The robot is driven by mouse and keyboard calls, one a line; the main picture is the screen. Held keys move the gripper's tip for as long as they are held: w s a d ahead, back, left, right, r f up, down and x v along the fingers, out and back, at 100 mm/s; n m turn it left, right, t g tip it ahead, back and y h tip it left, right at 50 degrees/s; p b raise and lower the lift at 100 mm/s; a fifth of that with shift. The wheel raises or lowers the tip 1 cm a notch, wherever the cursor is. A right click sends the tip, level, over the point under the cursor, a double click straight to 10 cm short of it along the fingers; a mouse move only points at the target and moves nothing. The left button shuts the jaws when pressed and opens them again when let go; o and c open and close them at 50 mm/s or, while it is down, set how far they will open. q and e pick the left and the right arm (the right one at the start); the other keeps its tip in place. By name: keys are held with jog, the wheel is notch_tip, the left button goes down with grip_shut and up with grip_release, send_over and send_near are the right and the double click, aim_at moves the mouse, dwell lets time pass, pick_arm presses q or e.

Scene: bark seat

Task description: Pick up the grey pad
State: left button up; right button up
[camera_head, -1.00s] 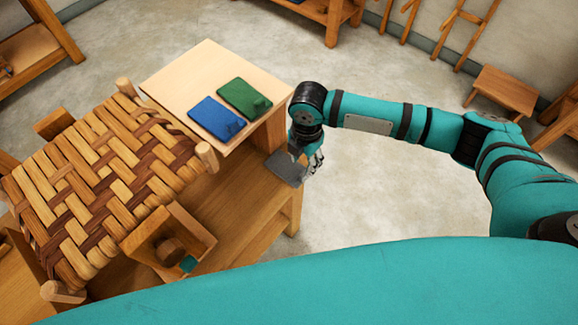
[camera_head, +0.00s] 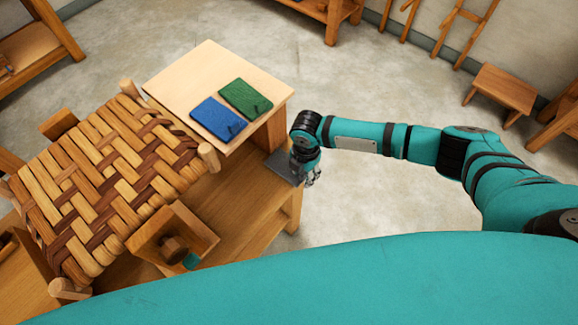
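The grey pad (camera_head: 283,167) is a flat dark square at the right end of the low wooden bench top, just below the pale raised board. My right gripper (camera_head: 311,177) is at the pad's right edge, with its fingers pointing down. The fingers are small and partly hidden by my wrist, so I cannot tell whether they are closed on the pad or only beside it.
A blue pad (camera_head: 217,119) and a green pad (camera_head: 246,97) lie on the pale board (camera_head: 187,71). The woven seat (camera_head: 105,175) and an open wooden box (camera_head: 207,238) are to the left. Clear floor (camera_head: 385,200) lies right of the bench.

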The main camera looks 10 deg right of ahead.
grip_shut()
jog(key=shift+r, duration=0.1)
